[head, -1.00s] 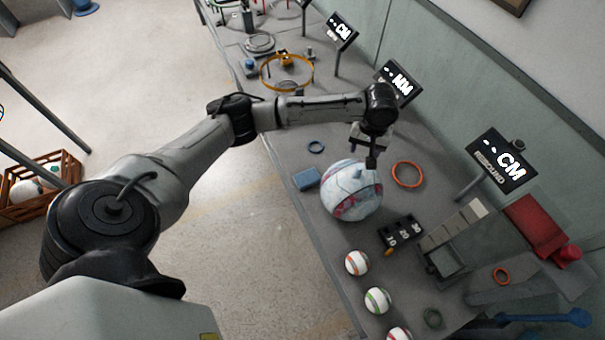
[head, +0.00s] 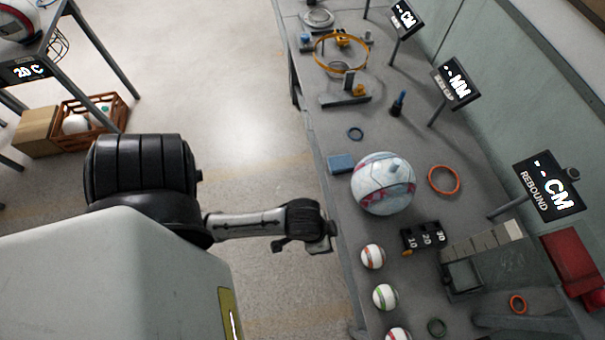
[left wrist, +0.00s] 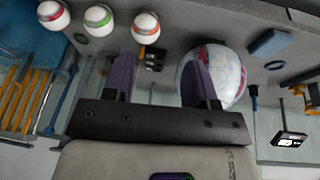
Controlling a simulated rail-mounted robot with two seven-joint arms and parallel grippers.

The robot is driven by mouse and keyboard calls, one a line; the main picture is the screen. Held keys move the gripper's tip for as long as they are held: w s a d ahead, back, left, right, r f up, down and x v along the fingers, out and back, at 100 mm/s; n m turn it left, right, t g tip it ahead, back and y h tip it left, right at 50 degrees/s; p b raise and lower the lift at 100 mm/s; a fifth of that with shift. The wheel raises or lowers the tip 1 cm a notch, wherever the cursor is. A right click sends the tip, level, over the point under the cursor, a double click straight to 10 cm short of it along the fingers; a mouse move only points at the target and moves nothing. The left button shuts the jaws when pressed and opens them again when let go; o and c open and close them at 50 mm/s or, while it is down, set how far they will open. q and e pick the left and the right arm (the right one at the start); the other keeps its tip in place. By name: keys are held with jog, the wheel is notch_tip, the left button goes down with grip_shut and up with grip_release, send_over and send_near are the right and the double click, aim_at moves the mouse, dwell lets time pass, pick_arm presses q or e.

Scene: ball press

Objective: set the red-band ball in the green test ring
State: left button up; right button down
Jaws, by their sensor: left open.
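The red-band ball (head: 398,334) is a small white ball at the bottom edge of the head view, partly cut off. It also shows at the top left of the left wrist view (left wrist: 52,13). The green test ring (head: 437,327) lies flat on the bench just right of that ball, with nothing in it. My left gripper (left wrist: 160,65) is open and empty, its two purple fingers apart. In the head view my left wrist hangs at the bench's near edge, left of the small balls; its fingers are hard to make out there. My right gripper is not in view.
A green-band ball (head: 385,297) and an orange-band ball (head: 372,256) stand in line beyond the red-band ball. A large patterned ball (head: 383,184), a blue block (head: 341,163), a 10-20-30 block (head: 423,235) and orange rings (head: 444,180) occupy the bench.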

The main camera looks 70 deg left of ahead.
pick_arm(q)
jog(key=shift+y, duration=0.6)
jog(key=s+a, duration=0.1)
jog(key=s, duration=0.2)
jog(key=s+a+r, duration=0.1)
jog(key=shift+s+a, duration=0.35)
jog(key=shift+s, duration=0.05)
